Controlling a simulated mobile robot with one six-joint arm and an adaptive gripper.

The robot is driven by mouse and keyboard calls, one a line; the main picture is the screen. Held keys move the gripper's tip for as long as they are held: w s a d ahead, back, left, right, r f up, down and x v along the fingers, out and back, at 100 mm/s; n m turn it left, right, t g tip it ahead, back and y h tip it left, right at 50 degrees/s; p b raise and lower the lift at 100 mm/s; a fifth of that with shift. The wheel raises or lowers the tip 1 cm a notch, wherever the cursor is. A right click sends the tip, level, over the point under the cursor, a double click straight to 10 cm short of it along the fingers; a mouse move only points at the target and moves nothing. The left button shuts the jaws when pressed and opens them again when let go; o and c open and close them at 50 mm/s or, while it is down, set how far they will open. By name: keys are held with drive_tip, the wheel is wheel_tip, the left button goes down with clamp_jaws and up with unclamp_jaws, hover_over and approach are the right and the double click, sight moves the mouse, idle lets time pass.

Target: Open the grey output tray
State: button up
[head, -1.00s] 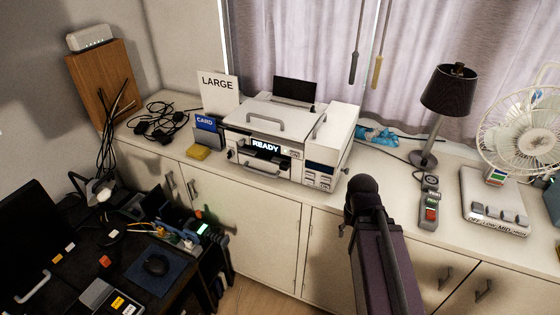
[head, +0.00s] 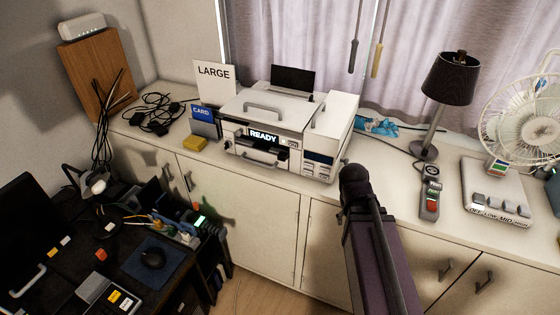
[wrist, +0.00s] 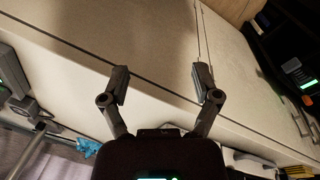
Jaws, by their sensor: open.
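The white printer (head: 330,127) stands on the long white cabinet, with a lit READY display on its front. Below the display is a dark slot, and a grey tray front with a bar handle (head: 258,157) sits low in it. The tray looks shut or nearly so, too small to tell exactly. In the wrist view my gripper (wrist: 160,76) is open and empty, its two dark fingers spread above the pale cabinet surface. No tray shows between them. In the head view my arm rises in front of the cabinet, right of the printer, and hides the gripper.
A LARGE sign (head: 214,82), blue CARD holder (head: 203,122) and yellow block (head: 194,144) stand left of the printer. A lamp (head: 449,80), a remote-like device (head: 430,192) and a fan (head: 525,120) are to the right. A cluttered dark desk (head: 75,275) stands at lower left.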

drive_tip(key=w+a+f+n+t+h+b, duration=0.3)
drive_tip(key=w+n+h+b, duration=0.15)
drive_tip(key=w+n, duration=0.2)
drive_tip(key=n+t+b, duration=1.1)
drive_tip(key=n+t, duration=0.2)
drive_tip(key=n, duration=1)
approach(281, 158)
drive_tip(key=v, duration=0.3)
drive_tip(key=shift+a+f, duration=0.15)
drive_tip(key=shift+w, duration=0.1)
drive_tip(key=x, duration=1.3)
drive_tip(key=shift+w+d, duration=0.2)
drive_tip(key=shift+w, duration=0.05)
drive_tip(key=shift+s, duration=0.1)
clamp_jaws()
